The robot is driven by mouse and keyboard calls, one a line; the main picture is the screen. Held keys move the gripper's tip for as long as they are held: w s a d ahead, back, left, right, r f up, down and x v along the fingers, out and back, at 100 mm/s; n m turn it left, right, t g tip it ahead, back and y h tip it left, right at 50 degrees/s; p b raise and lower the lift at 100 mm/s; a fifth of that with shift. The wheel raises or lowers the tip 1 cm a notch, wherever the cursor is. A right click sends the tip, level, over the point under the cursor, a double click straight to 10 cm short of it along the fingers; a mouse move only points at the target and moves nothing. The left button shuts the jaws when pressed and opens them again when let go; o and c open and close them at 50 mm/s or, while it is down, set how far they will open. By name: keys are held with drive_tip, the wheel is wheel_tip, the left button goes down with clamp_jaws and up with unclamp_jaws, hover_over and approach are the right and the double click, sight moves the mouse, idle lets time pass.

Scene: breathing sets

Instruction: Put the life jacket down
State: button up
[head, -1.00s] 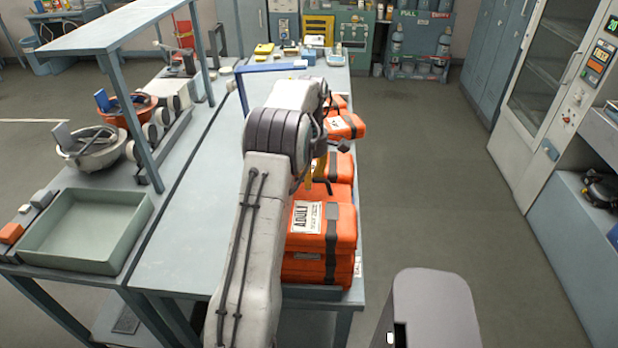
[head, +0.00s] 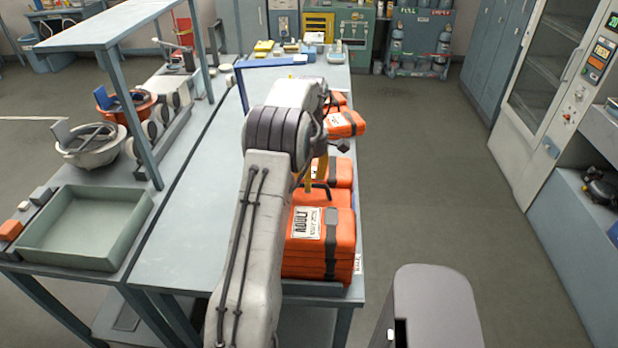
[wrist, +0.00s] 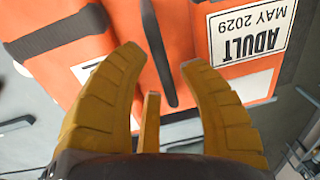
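An orange life jacket (head: 335,228) with an ADULT label and a dark strap lies flat on top of the near stack of orange jackets (head: 315,267), at the right edge of the long table. In the wrist view the jacket (wrist: 200,45) fills the upper part, with its black handle (wrist: 158,50) between the fingers. My gripper (wrist: 161,58) has its yellow fingers spread apart on either side of the handle, and they do not close on it. In the head view my gripper (head: 317,177) is just above the jacket's far side, partly hidden by my arm.
More orange jackets (head: 343,172) lie right behind, and others (head: 346,123) further back. A green tray (head: 85,262) and bowls (head: 90,150) stand on the left table. The long table's surface (head: 185,235) left of my arm is clear.

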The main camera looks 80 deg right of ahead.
drive_tip(key=shift+r, duration=1.95)
wheel_tip(320, 180, up, 5)
drive_tip(key=b, duration=0.1)
hover_over(309, 196)
drive_tip(key=shift+d+f, duration=0.15)
drive_tip(key=shift+d, duration=0.05)
